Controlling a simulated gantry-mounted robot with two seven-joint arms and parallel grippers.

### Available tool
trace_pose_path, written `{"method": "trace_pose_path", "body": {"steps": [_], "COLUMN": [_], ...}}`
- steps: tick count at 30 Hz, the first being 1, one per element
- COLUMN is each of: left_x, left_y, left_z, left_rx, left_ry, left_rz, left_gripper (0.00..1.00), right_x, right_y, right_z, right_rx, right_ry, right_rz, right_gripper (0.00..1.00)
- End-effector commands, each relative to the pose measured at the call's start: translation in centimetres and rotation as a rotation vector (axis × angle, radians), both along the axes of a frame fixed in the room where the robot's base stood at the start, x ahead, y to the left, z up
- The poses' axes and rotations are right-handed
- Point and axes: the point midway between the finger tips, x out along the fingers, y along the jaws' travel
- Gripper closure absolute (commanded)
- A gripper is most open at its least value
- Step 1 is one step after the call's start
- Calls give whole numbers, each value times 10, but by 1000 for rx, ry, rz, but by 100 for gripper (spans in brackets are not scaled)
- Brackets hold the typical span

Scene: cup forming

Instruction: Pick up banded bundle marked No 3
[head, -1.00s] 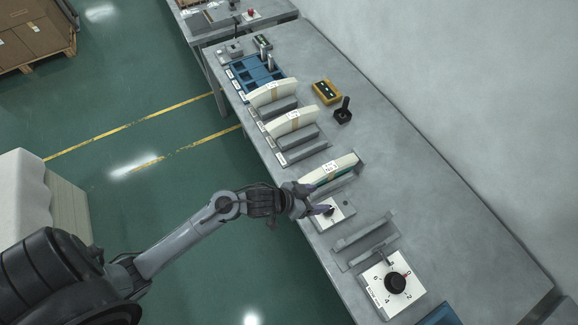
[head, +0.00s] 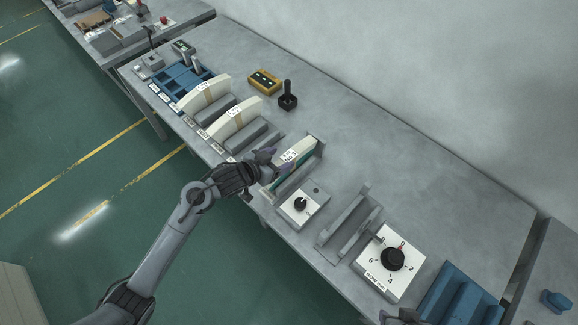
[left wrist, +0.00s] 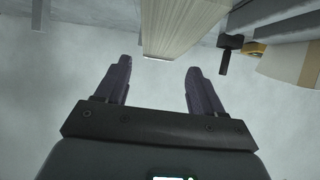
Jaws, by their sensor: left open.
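A cream banded bundle (head: 302,148) with a white label stands on edge in a grey holder at the middle of the bench in the head view. Its label is too small to read surely. My left gripper (head: 270,161) is at the bundle's near left end and hides part of it. In the left wrist view the gripper (left wrist: 160,68) has its fingers spread with nothing between them. A pale ribbed bundle (left wrist: 180,28) lies just beyond the fingertips, roughly between them. My right gripper does not clearly show.
Two more banded bundles (head: 204,95) (head: 234,119) stand to the left. Behind are a yellow box (head: 265,81) and a black joystick (head: 288,98). To the right are a small knob panel (head: 301,205), an empty grey holder (head: 350,218) and a large dial (head: 392,259).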

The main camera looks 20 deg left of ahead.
Motion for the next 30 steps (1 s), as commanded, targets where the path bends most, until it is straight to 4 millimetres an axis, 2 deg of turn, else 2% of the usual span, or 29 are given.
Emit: {"method": "trace_pose_path", "body": {"steps": [5, 15, 25, 30], "left_x": [7, 35, 39, 38], "left_y": [-5, -20, -22, -22], "left_z": [-7, -29, -31, -31], "left_rx": [-2, -1, 0, 0], "left_ry": [1, 0, 1, 1], "left_rz": [-1, 0, 0, 0], "left_gripper": [32, 32, 32, 58], "right_x": [0, 1, 1, 1], "right_y": [0, 1, 2, 2], "right_z": [-3, -11, -11, -11], "right_rx": [0, 3, 8, 8], "right_ry": [-1, -2, -1, -1], "right_rz": [0, 0, -4, -5], "right_gripper": [57, 57, 57, 57]}}
